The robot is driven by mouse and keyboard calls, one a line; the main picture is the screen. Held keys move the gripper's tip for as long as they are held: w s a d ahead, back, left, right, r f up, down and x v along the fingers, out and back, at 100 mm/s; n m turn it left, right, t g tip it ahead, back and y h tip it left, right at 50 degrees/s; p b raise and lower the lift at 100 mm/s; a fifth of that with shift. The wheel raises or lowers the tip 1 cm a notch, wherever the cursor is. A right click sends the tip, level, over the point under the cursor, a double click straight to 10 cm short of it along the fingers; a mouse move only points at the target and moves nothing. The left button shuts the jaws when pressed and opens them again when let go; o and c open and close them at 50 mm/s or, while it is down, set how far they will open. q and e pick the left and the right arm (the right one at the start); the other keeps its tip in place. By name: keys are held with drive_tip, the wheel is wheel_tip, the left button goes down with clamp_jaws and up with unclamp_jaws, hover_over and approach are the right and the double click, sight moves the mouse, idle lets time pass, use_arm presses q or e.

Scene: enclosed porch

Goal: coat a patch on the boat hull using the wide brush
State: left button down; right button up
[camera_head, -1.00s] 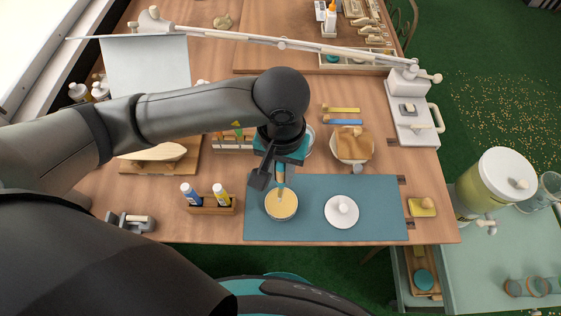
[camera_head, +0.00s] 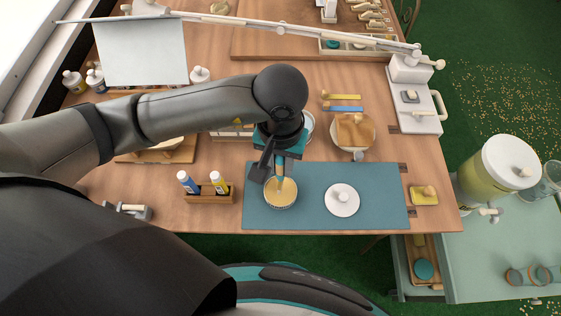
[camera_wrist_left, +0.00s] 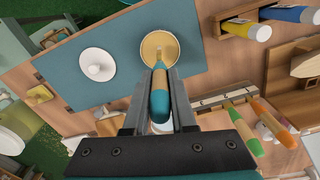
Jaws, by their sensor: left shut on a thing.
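My left gripper (camera_head: 277,165) points down over the blue mat and is shut on a brush (camera_wrist_left: 160,94) with a teal and wood handle. The brush points down into a round tin (camera_head: 281,203) of cream-coloured coating; its bristles are hard to make out, so I cannot tell how wide it is. The tin also shows in the left wrist view (camera_wrist_left: 160,34). The pale boat hull (camera_head: 166,145) lies on a wooden board left of the gripper, partly hidden by my left arm; its end shows in the left wrist view (camera_wrist_left: 307,65). My right gripper is out of view.
A white knobbed lid (camera_head: 342,200) lies on the mat (camera_head: 310,215) right of the tin. A holder with two tubes (camera_head: 211,198) stands left of it. A rack with green and orange handles (camera_wrist_left: 262,128) stands behind. A lamp arm (camera_head: 300,45) crosses the back.

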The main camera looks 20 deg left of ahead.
use_arm(q)
drive_tip(key=shift+f+b, duration=0.45)
drive_tip(key=shift+b, duration=0.1)
idle(0.4)
drive_tip(key=shift+s+f+b, duration=0.1)
drive_tip(key=shift+f+b, duration=0.05)
drive_tip(key=shift+b, duration=0.2)
idle(1.7)
drive_tip(key=shift+r+p, duration=1.9)
drive_tip(key=shift+r, duration=1.7)
